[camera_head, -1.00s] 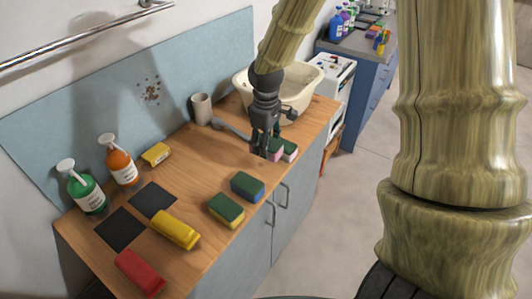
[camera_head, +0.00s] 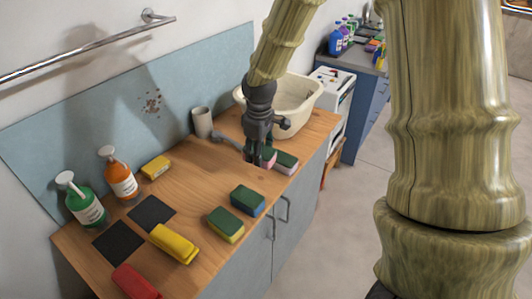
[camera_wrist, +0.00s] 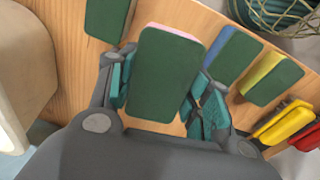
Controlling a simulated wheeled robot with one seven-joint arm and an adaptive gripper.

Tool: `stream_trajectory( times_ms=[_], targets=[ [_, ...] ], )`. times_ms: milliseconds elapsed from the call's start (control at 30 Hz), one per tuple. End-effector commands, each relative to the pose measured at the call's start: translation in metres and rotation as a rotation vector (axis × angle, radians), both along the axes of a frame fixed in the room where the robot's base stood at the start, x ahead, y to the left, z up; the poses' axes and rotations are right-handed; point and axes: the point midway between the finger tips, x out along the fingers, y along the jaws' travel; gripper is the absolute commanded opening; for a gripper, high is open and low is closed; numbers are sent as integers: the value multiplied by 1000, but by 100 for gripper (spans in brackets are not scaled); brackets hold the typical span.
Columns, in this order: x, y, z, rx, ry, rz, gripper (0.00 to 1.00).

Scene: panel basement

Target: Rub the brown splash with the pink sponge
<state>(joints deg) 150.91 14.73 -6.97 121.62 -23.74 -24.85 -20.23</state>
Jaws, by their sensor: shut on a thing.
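The brown splash (camera_head: 151,102) is a cluster of small brown spots on the upright light-blue panel behind the counter. My gripper (camera_head: 258,158) is shut on the pink sponge (camera_head: 268,156), at the counter's far right part, well to the right of the splash. In the wrist view the pink sponge (camera_wrist: 165,75) sits between the fingers with its dark green face toward the camera and a pink edge showing. I cannot tell whether it is clear of the counter. Another green-topped sponge (camera_head: 286,163) lies close beside it.
A cream basin (camera_head: 292,105) and a grey cup (camera_head: 202,122) stand behind the gripper. A blue sponge (camera_head: 248,200) and a yellow sponge (camera_head: 226,225) lie near the front edge. Orange (camera_head: 121,178) and green (camera_head: 84,205) bottles stand at left. The counter's middle is clear.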

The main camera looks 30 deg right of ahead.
Motion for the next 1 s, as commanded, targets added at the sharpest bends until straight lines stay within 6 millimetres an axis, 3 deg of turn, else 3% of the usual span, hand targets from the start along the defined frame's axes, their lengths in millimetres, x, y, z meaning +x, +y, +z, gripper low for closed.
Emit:
stream_trajectory(
  times_ms=[200, 400, 1000],
  targets=[
    [56, 21, -14, -61, -182, 104, 30],
    [95, 39, -15, -95, -361, 191, 30],
    [167, 98, -2, -115, -895, 402, 30]
  ],
)
